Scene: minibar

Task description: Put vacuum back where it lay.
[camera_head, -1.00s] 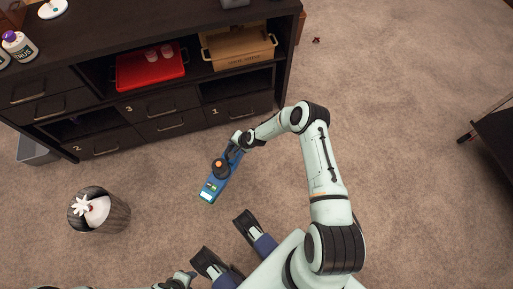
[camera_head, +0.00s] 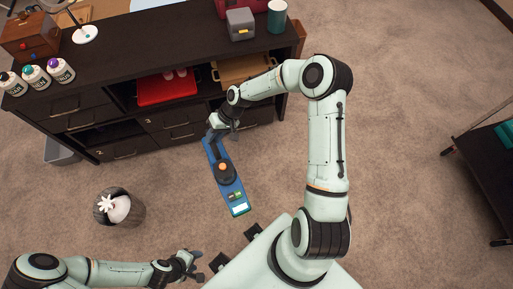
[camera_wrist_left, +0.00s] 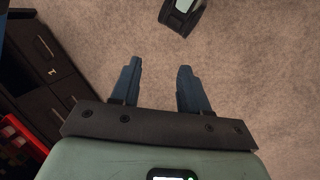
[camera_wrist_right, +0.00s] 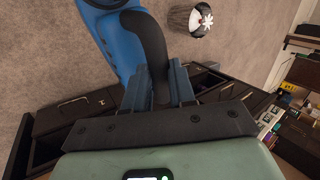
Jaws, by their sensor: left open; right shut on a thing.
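The vacuum (camera_head: 229,185) is long and blue with a dark middle part and an orange button. It hangs in front of the dark cabinet in the head view. My right gripper (camera_head: 215,133) is at its upper end. In the right wrist view my right gripper (camera_wrist_right: 160,82) is shut on the dark curved handle of the vacuum (camera_wrist_right: 122,45). My left gripper (camera_head: 190,264) is low in the head view, apart from the vacuum. The left wrist view shows my left gripper (camera_wrist_left: 155,80) open and empty over carpet.
The dark cabinet (camera_head: 185,55) has drawers and open shelves, with a red tray (camera_head: 165,90) and a tan tray (camera_head: 243,69). Bottles (camera_head: 34,75), a grey box (camera_head: 240,22) and a green cup (camera_head: 277,15) stand on top. A bin (camera_head: 108,215) stands on the carpet. A dark cart (camera_head: 487,165) is at right.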

